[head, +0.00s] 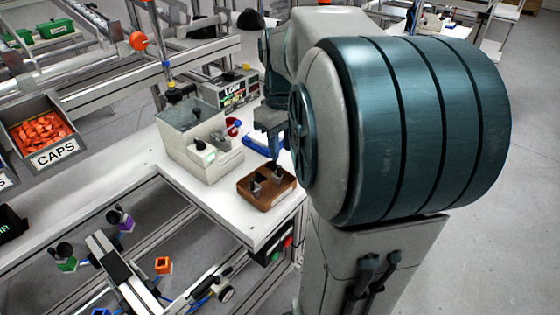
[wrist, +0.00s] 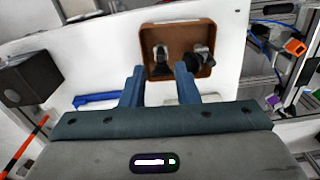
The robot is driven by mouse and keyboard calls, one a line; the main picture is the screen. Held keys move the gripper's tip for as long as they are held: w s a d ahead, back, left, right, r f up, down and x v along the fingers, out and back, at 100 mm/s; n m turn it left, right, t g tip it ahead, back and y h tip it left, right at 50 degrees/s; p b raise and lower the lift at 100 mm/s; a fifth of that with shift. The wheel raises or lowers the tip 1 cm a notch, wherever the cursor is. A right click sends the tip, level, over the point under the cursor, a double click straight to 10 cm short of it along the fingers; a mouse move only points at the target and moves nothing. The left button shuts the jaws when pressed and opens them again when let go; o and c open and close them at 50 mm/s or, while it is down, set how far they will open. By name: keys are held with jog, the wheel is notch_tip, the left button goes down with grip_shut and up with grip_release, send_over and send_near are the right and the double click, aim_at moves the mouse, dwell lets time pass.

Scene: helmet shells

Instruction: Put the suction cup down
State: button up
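A brown tray (head: 262,203) sits near the front corner of the white table. It also shows in the wrist view (wrist: 178,27), just beyond my fingertips. Two dark suction cups stand in it, a left one (wrist: 162,62) and a right one (wrist: 202,57); their dark shapes also show in the head view (head: 271,172). My gripper (wrist: 158,72) has its two blue fingers apart, with no object visible between the tips. In the head view, my gripper (head: 272,150) is above the table, just behind the tray, and partly hidden by my arm.
A grey-white machine box (head: 205,150) stands left of the tray. A blue item (head: 254,146) lies behind the tray, with a red item (head: 233,126) close by. A bin of orange caps (head: 40,132) is at far left. The table's front strip is clear.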

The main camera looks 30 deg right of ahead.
jog(key=s+a+f+m+t, duration=0.1)
jog(key=s+a+f, duration=0.2)
jog(key=s+a, duration=0.2)
jog(key=s+a+f+m+t, duration=0.1)
jog(key=s+a+f+m, duration=0.1)
jog(key=s+a, duration=0.3)
jog(key=a+f, duration=0.1)
jog(key=a, duration=0.2)
jog(key=shift+s+a+t, duration=0.25)
jog(key=shift+t, duration=0.15)
dwell(0.7)
